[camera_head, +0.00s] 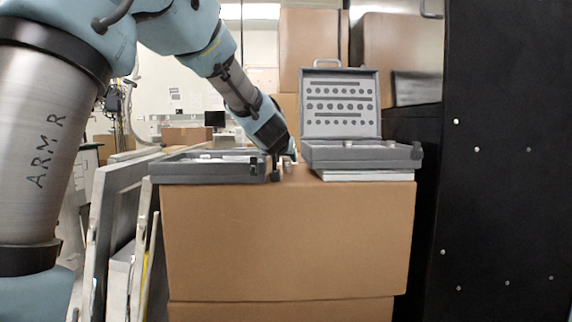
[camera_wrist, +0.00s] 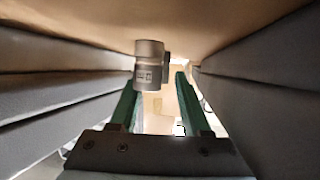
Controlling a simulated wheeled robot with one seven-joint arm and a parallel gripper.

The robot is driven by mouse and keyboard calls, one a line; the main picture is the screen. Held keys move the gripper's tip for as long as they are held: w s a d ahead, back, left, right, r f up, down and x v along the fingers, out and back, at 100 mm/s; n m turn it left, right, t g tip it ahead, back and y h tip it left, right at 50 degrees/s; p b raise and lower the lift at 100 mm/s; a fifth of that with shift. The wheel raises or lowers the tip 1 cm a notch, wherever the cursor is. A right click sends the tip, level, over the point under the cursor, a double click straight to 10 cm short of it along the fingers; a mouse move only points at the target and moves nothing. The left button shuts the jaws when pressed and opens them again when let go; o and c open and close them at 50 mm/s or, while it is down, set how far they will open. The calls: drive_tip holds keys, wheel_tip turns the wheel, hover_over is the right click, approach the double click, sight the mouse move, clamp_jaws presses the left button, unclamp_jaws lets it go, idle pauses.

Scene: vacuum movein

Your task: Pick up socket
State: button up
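A silver cylindrical socket (camera_wrist: 149,66) with small dark markings meets the cardboard surface at the top of the wrist view. In the head view a small light piece, likely the socket (camera_head: 287,167), shows by my fingertips. My gripper (camera_wrist: 156,78) has two green fingers standing apart, and the wrist view shows a gap between them. The socket overlaps the left finger in the picture, with the right finger clear of it. I cannot tell whether the socket touches a finger. In the head view my gripper (camera_head: 281,170) points down at the box top.
The cardboard box (camera_head: 290,240) carries a grey open tray case (camera_head: 210,173) on the left and a grey toolcase with raised lid (camera_head: 341,103) on the right. Their walls flank my gripper closely. A black panel (camera_head: 505,150) stands at the right.

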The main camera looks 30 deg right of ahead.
clamp_jaws()
drive_tip(key=shift+r, duration=0.1)
idle(0.3)
